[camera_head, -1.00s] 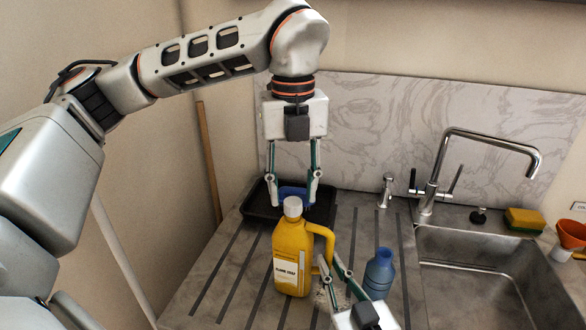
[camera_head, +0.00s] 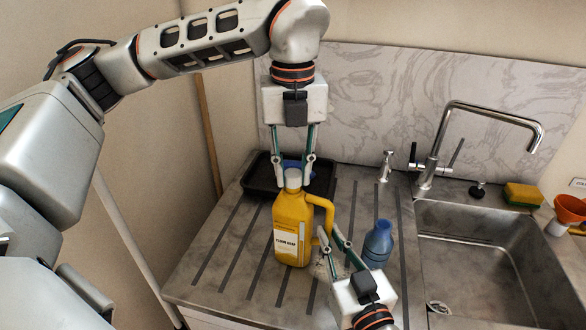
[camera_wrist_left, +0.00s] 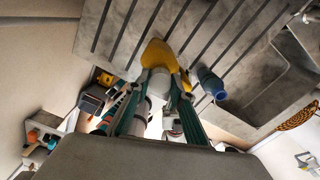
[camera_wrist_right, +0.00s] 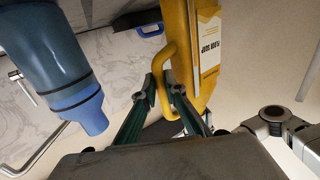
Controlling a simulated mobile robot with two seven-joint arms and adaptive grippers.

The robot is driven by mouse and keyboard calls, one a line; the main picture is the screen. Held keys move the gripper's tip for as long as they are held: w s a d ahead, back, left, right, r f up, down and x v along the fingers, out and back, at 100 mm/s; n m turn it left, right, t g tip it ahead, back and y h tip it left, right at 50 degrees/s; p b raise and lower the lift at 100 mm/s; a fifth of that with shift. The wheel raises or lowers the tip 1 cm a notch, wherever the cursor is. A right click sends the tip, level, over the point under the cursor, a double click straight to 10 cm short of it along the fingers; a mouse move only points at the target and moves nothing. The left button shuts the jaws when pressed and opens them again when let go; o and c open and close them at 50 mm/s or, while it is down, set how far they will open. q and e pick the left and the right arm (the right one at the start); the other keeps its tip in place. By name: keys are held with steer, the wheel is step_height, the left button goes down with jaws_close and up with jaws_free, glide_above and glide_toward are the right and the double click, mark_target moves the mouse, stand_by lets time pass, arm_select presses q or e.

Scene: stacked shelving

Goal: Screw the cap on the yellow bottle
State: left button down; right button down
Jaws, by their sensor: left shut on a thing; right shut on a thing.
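The yellow bottle (camera_head: 292,228) stands upright on the ribbed worktop, its label facing me. Its white cap (camera_head: 293,179) sits at the top of the neck; how far it is threaded cannot be told. My left gripper (camera_head: 293,183) points down from above and is shut on the cap, which shows between its fingers in the left wrist view (camera_wrist_left: 160,83). My right gripper (camera_head: 326,240) reaches up from the lower right and is shut on the bottle's handle (camera_wrist_right: 170,62).
A blue bottle (camera_head: 378,244) stands right of the yellow bottle, close to my right gripper. A black tray (camera_head: 258,185) with a blue item lies behind. The sink (camera_head: 475,215), tap (camera_head: 432,160) and sponge (camera_head: 523,195) are at the right. The worktop's left side is clear.

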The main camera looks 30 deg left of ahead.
arm_select(q)
steer(key=m, duration=1)
steer(key=shift+m, duration=0.4)
steer(key=m, duration=0.3)
steer(key=c, duration=1.8)
jaws_free()
steer(key=shift+o, duration=0.2)
steer(key=shift+r, duration=2.25)
steer(key=shift+r, duration=0.1)
steer(key=shift+c, duration=0.3)
